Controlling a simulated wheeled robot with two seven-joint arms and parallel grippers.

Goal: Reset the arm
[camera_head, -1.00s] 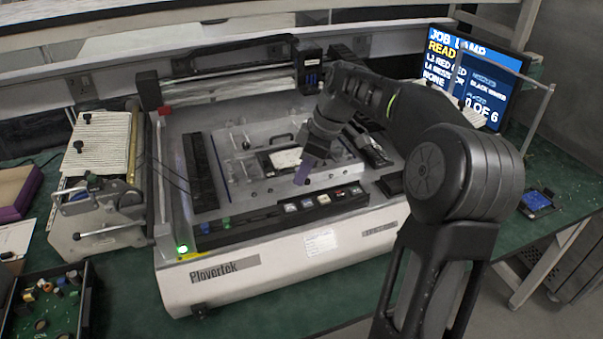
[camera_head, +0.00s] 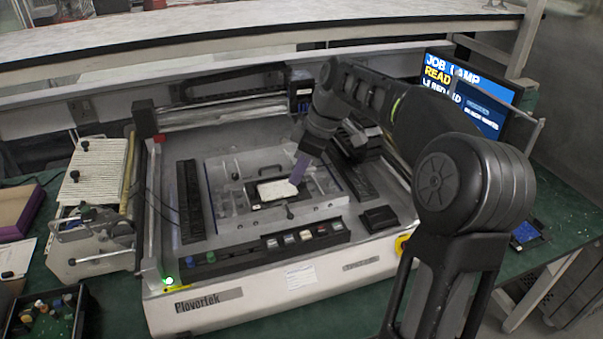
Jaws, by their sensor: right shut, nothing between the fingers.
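My right arm comes in from the right and reaches across the machine marked Plovertek (camera_head: 330,288). My right gripper (camera_head: 297,172) has purple fingertips and points down. It is shut, with nothing seen in it. Its tips overlap the right end of a white flat piece (camera_head: 272,192) in the dark recess of the machine's clear-walled fixture (camera_head: 228,214). I cannot tell whether they touch it or hang above it. My left gripper is not in view.
A screen (camera_head: 470,95) stands at the back right. A bench device with a ribbed white top (camera_head: 95,172) is at left, above a black bin of small parts (camera_head: 80,315). A small dark tray (camera_head: 380,218) sits on the machine's right front. A shelf (camera_head: 250,38) spans the back.

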